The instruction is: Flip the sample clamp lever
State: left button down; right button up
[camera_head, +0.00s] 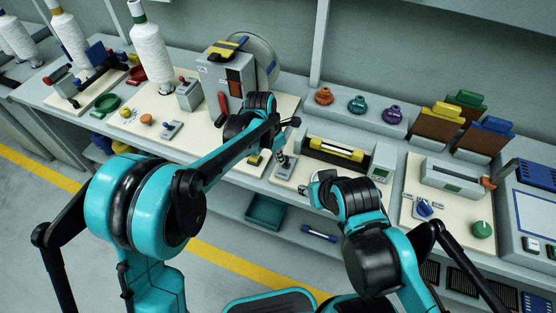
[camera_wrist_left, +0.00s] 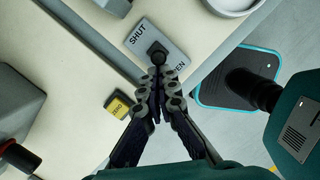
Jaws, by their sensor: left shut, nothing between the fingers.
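In the left wrist view a black round-knobbed lever (camera_wrist_left: 157,51) stands on a grey plate (camera_wrist_left: 172,36) marked SHUT and OPEN. The knob is between the two words and covers the start of OPEN. My left gripper (camera_wrist_left: 158,73) is shut and empty, its tips right beside the knob; whether they touch I cannot tell. In the head view my left gripper (camera_head: 283,161) points down at the front of the middle board, and the lever is hard to make out there. My right gripper (camera_head: 307,189) is low by the bench's front edge, its fingers too small to judge.
A device with a yellow-ended roller (camera_head: 336,149) stands behind my grippers. A yellow ZERO button (camera_wrist_left: 118,106) is left of the left fingers. A grey box with a red handle (camera_head: 222,80) stands left, spools (camera_head: 151,55) further left. A teal bin (camera_head: 265,211) is on the lower shelf.

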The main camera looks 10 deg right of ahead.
pick_arm(q)
jog(key=shift+w+d+r+g, duration=0.1)
jog(key=shift+w+d+g, duration=0.1)
jog(key=shift+w+g, duration=0.1)
jog(key=shift+w+d, duration=0.15)
jog(key=shift+w, duration=0.05)
jog(key=shift+s, duration=0.15)
jog(key=shift+r, duration=0.1)
jog(key=shift+r+p, duration=0.15)
jog(key=shift+p, duration=0.15)
jog(key=shift+r+p, duration=0.3)
jog(key=shift+r, duration=0.25)
